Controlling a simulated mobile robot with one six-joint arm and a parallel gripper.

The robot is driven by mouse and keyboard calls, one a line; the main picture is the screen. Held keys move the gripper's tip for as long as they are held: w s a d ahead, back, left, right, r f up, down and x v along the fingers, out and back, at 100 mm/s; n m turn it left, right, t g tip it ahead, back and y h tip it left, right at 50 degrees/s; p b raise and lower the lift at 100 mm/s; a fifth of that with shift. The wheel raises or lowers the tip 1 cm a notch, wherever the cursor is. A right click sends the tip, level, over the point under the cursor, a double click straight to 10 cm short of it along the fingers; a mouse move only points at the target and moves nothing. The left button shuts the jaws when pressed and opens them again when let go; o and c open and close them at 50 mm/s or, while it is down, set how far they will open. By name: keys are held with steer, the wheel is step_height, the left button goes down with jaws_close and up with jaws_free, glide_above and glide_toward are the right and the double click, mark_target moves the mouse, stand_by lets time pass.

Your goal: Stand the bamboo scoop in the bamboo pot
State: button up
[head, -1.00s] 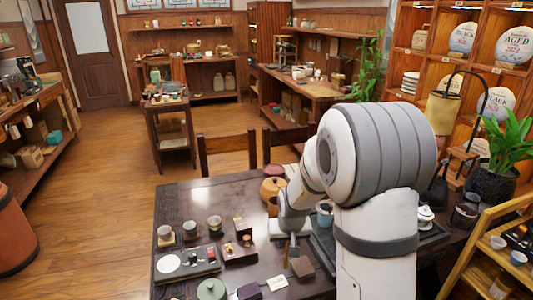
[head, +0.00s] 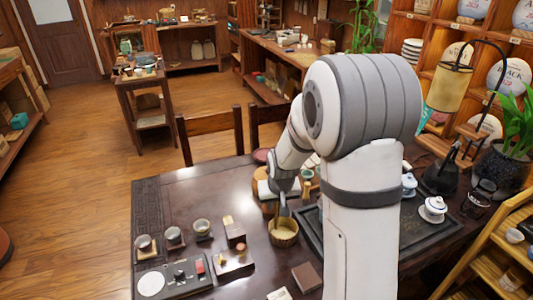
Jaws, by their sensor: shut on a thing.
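My gripper (head: 283,207) is over the dark table, shut on a thin piece that I take to be the bamboo scoop. The scoop is mostly hidden by the fingers and too small to make out clearly. The bamboo pot (head: 284,236), a small tan round vessel with an open top, stands on the table directly below my gripper. The fingertips are at or just above its rim in the picture. I cannot tell whether the scoop's lower end is inside the pot.
The dark table (head: 180,205) holds several grey cups, a tray (head: 174,281) with a white disc, and small wooden pieces to the left. A dark brown block (head: 307,276) lies in front of the pot. A black tea tray (head: 405,243) with white lidded cups is to the right. Chairs stand behind.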

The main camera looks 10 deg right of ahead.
steer(key=w+r+n+p, duration=0.2)
steer(key=w+r+p, duration=0.1)
steer(key=w+r, duration=0.75)
step_height(320, 180, down, 13)
steer(key=b, duration=0.8)
steer(key=shift+w+a+f+y, duration=0.15)
steer(key=shift+w+a+y, duration=0.15)
steer(key=shift+w, duration=0.15)
steer(key=o, duration=1)
steer(key=v, duration=0.8)
steer(key=shift+b, duration=0.4)
